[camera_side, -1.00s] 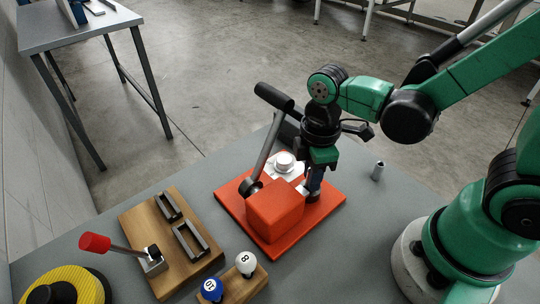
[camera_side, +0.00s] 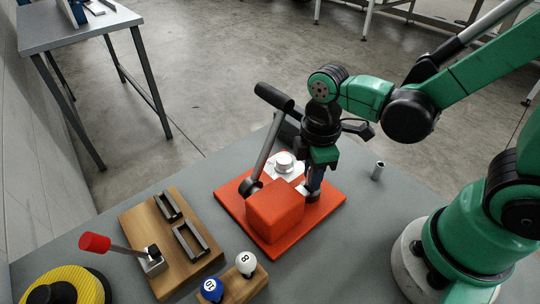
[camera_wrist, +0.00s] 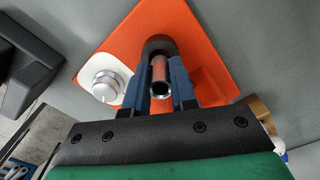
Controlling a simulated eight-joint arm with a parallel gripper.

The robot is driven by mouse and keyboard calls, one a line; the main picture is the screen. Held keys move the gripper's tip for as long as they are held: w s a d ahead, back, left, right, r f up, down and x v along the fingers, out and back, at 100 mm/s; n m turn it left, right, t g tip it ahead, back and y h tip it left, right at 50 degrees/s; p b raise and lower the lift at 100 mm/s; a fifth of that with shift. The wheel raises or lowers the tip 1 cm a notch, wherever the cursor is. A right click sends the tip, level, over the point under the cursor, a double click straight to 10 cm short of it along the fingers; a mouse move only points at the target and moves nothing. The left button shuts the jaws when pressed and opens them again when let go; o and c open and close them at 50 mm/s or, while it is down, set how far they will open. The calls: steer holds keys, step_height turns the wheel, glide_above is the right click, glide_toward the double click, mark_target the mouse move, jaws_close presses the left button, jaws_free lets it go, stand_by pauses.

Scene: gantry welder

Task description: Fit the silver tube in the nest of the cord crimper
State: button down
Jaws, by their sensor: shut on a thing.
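The cord crimper is an orange base plate with an orange block (camera_side: 275,210), a grey lever with a black grip (camera_side: 272,100) and a white plate with a round knob (camera_side: 285,162); the knob also shows in the wrist view (camera_wrist: 105,86). My gripper (camera_side: 312,192) is low over the plate, just right of the block. In the wrist view my gripper's blue fingers (camera_wrist: 160,85) are shut on a shiny hollow tube (camera_wrist: 159,72), silver at its rim and tinted reddish. Its far end meets a dark round collar (camera_wrist: 160,44); how deep it sits is hidden.
A wooden board (camera_side: 150,230) with black brackets and a red-knobbed lever lies left. A wooden block (camera_side: 243,286) holding two numbered balls is in front. A yellow disc (camera_side: 65,285) is front left.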

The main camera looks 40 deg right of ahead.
steer(key=c, duration=0.6)
jaws_free()
steer(key=shift+c, duration=0.2)
steer(key=shift+r, duration=0.15)
steer(key=shift+r, duration=2.5)
steer(key=shift+w+d+r+m+t, duration=0.1)
steer(key=shift+d+r+m+t, duration=0.2)
steer(key=shift+m, duration=0.2)
steer(key=shift+w+d+r+m+t, duration=0.15)
steer(key=shift+m+t, duration=0.15)
steer(key=shift+m, duration=0.2)
steer(key=shift+w+d+r+m+t, duration=0.35)
steer(key=shift+d+r+m+t, duration=0.25)
steer(key=shift+m+t, duration=0.75)
steer(key=shift+w+d+r+m+t, duration=0.45)
steer(key=shift+d+m+t, duration=0.25)
steer(key=shift+m, duration=1.3)
steer(key=shift+w+d+r+m+t, duration=0.3)
steer(key=shift+d+r+m+t, duration=0.5)
steer(key=shift+m, duration=0.85)
